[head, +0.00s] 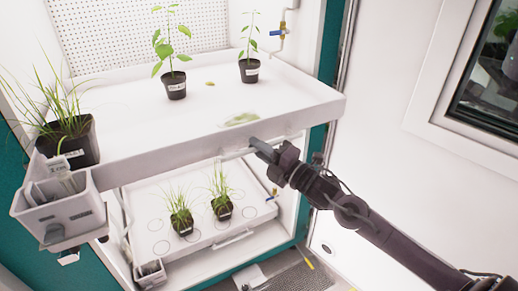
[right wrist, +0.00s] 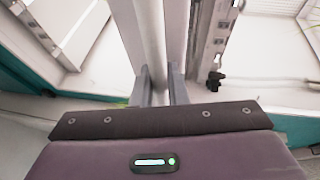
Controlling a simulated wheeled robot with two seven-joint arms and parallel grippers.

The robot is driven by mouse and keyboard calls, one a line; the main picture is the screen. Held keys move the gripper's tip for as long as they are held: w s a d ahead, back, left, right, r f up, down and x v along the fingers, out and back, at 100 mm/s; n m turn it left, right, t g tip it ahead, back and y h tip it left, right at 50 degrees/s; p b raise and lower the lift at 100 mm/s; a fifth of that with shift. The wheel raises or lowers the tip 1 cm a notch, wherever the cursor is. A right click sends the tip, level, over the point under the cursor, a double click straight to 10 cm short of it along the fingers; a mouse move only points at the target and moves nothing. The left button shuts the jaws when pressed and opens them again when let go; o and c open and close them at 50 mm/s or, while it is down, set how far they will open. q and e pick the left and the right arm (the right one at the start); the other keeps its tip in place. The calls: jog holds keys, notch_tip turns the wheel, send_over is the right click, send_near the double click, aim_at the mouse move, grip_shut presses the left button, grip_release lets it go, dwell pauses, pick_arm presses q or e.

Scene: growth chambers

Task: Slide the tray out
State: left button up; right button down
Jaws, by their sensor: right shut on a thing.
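The upper white tray (head: 290,118) stands level in the growth chamber, its front edge jutting past the teal frame. It bears two leafy seedlings in black pots (head: 176,86) (head: 249,70) and a pot of tall grass (head: 68,140) at the left. My right gripper (head: 258,148) is at the tray's front face, right of its middle. In the right wrist view its two fingers (right wrist: 161,85) are closed on a pale bar, the tray handle (right wrist: 152,40). In the head view the gripper partly hides this handle. My left gripper is not in view.
A lower white tray (head: 150,200) holds two grass pots (head: 180,222) (head: 222,205). A white bin with labels (head: 50,200) hangs at the upper tray's left front corner. A blue-handled valve (head: 278,32) is at the back right. A wall with a window (head: 490,80) stands at right.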

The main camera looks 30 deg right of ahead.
jog(key=c, duration=1.4)
grip_release()
jog(key=shift+c, duration=0.2)
jog(key=shift+s+d+f, duration=0.15)
jog(key=shift+s, duration=0.05)
jog(key=b+v, duration=0.2)
jog(key=v, duration=0.5)
jog(key=shift+s, duration=0.1)
